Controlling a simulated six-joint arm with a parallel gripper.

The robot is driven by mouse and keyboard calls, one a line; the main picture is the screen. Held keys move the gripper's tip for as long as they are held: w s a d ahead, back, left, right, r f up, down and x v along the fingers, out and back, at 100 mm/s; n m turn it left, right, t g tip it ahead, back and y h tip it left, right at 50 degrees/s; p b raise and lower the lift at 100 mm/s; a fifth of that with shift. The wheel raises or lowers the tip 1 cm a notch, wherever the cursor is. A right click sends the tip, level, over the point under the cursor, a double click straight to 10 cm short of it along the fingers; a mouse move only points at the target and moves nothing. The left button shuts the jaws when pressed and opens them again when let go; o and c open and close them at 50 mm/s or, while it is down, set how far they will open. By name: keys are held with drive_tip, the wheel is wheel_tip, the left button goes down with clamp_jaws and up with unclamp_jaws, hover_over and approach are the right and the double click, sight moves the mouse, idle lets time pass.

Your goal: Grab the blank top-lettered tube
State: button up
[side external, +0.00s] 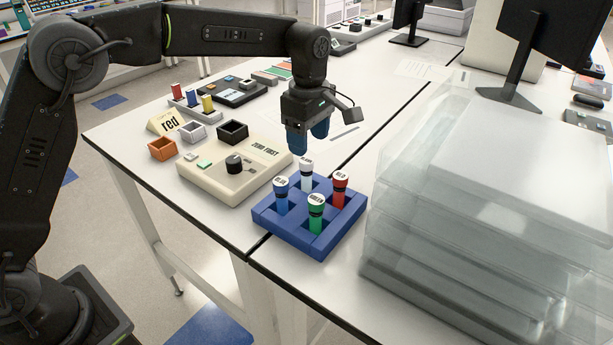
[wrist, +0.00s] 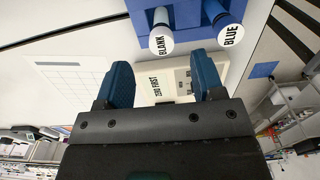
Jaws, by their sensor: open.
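The tube with BLANK on its top (side external: 307,178) is pale with a white cap and stands upright in the back corner of a blue rack (side external: 291,234). In the wrist view its lettered cap (wrist: 160,41) shows just beyond my fingertips, roughly between them. The BLUE tube (side external: 282,199), the red tube (side external: 339,194) and the GREEN tube (side external: 316,220) stand in the other corners. The BLUE cap (wrist: 230,34) is to the right in the wrist view. My gripper (side external: 309,147) is open and empty above the BLANK tube, apart from it.
A beige device marked ZERO FIRST (side external: 216,180) stands left of the rack. Clear stacked boxes (side external: 440,235) stand close to the rack's right.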

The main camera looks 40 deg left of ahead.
sight(306, 160)
drive_tip(key=f, duration=0.9)
drive_tip(key=shift+a, duration=0.2)
drive_tip(key=shift+r, duration=0.1)
drive_tip(key=c, duration=1)
drive_tip(key=shift+r, duration=0.1)
